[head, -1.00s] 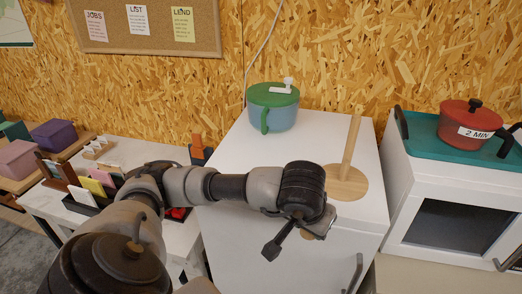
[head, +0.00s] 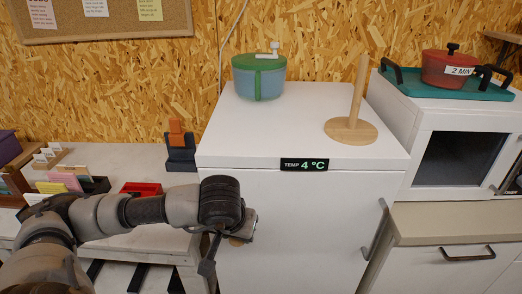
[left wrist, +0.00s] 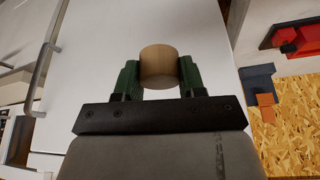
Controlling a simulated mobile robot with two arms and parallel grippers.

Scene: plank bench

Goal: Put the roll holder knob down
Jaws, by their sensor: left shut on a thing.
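The roll holder knob (left wrist: 158,66) is a short, round piece of light wood. In the left wrist view it sits between the green finger pads of my left gripper (left wrist: 158,75), which is shut on it. In the head view my left gripper (head: 243,232) is in front of the white fridge door, below the top's front edge, and the knob is mostly hidden there. The wooden roll holder (head: 357,95), an upright rod on a round base, stands on the right of the fridge top with no knob on its rod. My right gripper is not in view.
The fridge top (head: 300,125) is clear in front and in the middle. A blue pot with a green lid (head: 259,78) stands at its back left. A white oven (head: 455,150) bearing a teal tray (head: 420,88) and red pot (head: 448,70) is at right. Card holders (head: 60,180) are at left.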

